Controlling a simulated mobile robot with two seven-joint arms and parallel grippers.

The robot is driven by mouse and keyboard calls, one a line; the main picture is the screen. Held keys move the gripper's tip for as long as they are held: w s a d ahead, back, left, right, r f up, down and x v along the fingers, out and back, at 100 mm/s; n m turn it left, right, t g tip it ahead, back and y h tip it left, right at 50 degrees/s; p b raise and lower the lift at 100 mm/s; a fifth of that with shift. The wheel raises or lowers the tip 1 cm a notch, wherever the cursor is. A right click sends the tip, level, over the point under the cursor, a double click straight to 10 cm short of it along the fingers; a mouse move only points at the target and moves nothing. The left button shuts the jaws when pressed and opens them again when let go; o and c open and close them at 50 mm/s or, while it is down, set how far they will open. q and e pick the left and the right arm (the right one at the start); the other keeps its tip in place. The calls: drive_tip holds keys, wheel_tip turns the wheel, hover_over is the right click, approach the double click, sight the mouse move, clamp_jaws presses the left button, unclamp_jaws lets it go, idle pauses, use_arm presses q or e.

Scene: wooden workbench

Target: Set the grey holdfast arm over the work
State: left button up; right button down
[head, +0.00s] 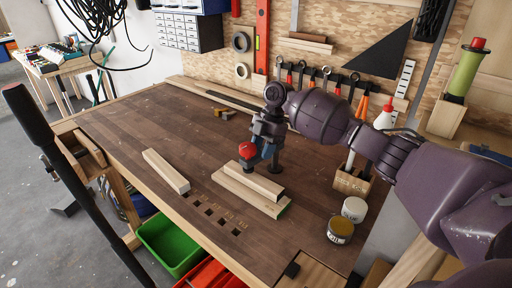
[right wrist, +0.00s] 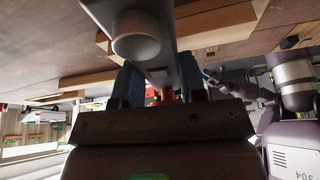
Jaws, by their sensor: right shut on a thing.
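The grey holdfast arm (right wrist: 164,62) runs between the blue fingers of my right gripper (right wrist: 160,88) in the right wrist view, with a round grey end facing the camera and a red part (right wrist: 166,94) beyond. In the head view my right gripper (head: 264,150) is shut on it, pointing down. The red part (head: 247,150) shows just left of the fingers, close above the work (head: 255,181), a block lying on a longer board (head: 248,196). Contact there cannot be made out. A small blue-tipped hand, apparently my left gripper (right wrist: 212,76), shows in the right wrist view, too small to read.
A loose wooden block (head: 166,171) lies left of the work, near several square holes in the bench (head: 130,125). A tin (head: 340,230), a white pot (head: 354,209) and a tool holder (head: 352,183) stand at the right. The bench's left part is mostly clear.

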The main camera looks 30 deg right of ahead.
drive_tip(key=shift+s+d+n+g, duration=0.15)
drive_tip(key=shift+s+n+g, duration=0.3)
drive_tip(key=shift+n, duration=0.35)
drive_tip(key=c, duration=0.7)
unclamp_jaws()
drive_tip(key=v, duration=1)
drive_tip(key=shift+d+r, duration=0.1)
drive_tip(key=shift+r, duration=0.3)
